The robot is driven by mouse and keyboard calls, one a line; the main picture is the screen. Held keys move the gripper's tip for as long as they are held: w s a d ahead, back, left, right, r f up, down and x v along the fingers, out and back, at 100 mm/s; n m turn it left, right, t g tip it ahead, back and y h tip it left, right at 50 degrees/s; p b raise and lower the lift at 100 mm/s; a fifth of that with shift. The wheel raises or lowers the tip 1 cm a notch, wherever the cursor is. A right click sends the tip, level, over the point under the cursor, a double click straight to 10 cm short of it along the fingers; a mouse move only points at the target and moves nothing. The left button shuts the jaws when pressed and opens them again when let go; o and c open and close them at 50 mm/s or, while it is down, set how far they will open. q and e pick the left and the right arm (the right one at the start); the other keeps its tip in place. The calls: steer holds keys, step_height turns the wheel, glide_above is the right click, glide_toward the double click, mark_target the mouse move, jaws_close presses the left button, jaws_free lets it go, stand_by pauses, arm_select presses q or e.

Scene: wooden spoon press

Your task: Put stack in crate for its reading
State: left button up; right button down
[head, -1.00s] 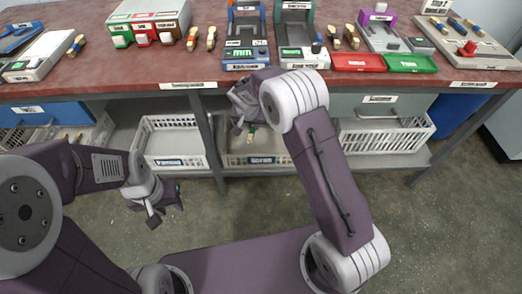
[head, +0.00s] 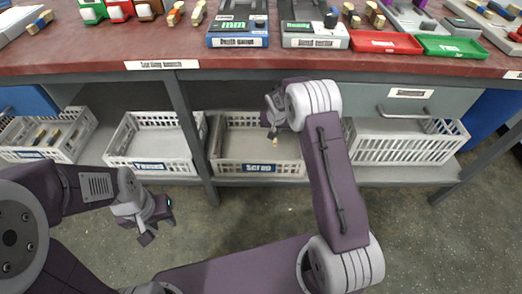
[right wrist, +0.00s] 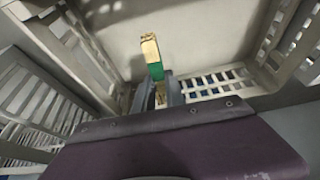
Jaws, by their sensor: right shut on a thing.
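My right gripper (head: 271,118) is shut on a small stack (right wrist: 154,62) of pale wood with a green band. The right wrist view shows the stack upright between the fingers (right wrist: 158,92), over a pale crate floor (right wrist: 190,35). In the head view the gripper is at the Scrap crate (head: 225,168) on the low shelf, and the stack's lower end shows just below the fingers. I cannot tell whether it touches the crate. My left gripper (head: 153,225) is empty, fingers apart, in front of the shelf on the left.
An empty crate (head: 150,165) stands left of the Scrap crate. A far-left crate (head: 45,155) holds several wooden pieces. Another crate (head: 405,150) stands at right under a drawer (head: 410,103). The bench top (head: 120,55) above carries gauges and trays.

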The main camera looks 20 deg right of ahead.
mark_target(273, 148)
step_height(273, 148, down, 10)
steer(key=b, duration=0.6)
steer(key=shift+f, duration=0.1)
steer(key=shift+r, duration=0.25)
steer(key=c, duration=1.8)
jaws_free()
steer(key=shift+f, duration=0.25)
steer(key=o, duration=0.5)
steer(key=shift+c, duration=0.2)
